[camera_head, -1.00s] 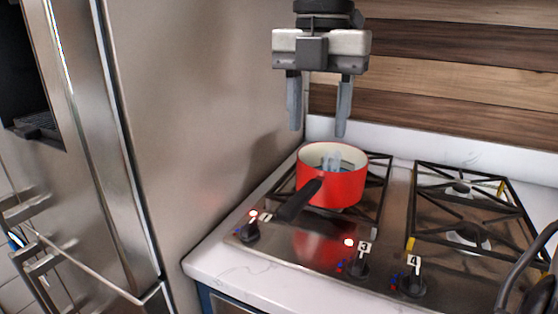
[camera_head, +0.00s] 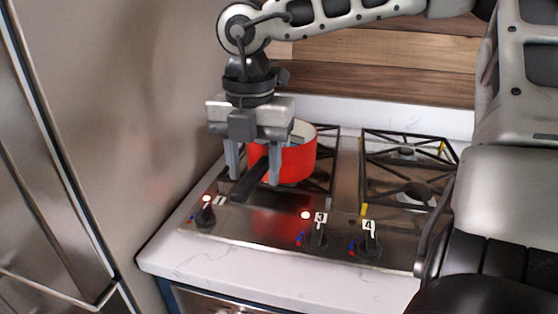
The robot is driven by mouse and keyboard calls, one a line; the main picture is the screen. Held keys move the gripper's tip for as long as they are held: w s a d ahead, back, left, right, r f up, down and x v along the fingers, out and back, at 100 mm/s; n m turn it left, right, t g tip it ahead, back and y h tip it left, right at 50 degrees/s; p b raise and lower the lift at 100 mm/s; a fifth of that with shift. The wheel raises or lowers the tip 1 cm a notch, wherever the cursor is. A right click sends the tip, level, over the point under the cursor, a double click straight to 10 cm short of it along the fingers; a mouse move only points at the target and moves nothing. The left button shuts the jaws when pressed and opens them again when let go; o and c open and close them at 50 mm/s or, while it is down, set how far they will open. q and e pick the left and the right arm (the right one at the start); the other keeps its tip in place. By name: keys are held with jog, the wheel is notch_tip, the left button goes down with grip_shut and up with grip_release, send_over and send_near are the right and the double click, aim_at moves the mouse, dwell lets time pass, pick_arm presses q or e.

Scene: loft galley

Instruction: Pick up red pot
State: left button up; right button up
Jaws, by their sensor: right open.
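The red pot (camera_head: 298,163) stands upright on the left rear part of the stove, with a pale inside and a black handle (camera_head: 247,186) pointing toward the front left. My right gripper (camera_head: 253,178) is open and points down at the pot's handle side. Its two fingers are on either side of the handle near where it joins the pot, with a gap left between them. The gripper body hides part of the pot's left rim. I cannot tell whether a finger touches the pot. My left gripper is not in view.
The gas stove (camera_head: 340,200) has black grates and several front knobs (camera_head: 318,235). The right grate (camera_head: 405,170) is empty. A tall steel fridge side (camera_head: 130,120) stands close on the left. White counter (camera_head: 215,262) runs along the front, and a wood-panelled wall (camera_head: 380,70) is behind.

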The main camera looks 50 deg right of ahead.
notch_tip(320, 180, down, 4)
jog(key=shift+r, duration=0.2)
jog(key=shift+c, duration=0.4)
grip_shut()
jog(key=shift+w+r, duration=0.1)
jog(key=shift+r, duration=0.2)
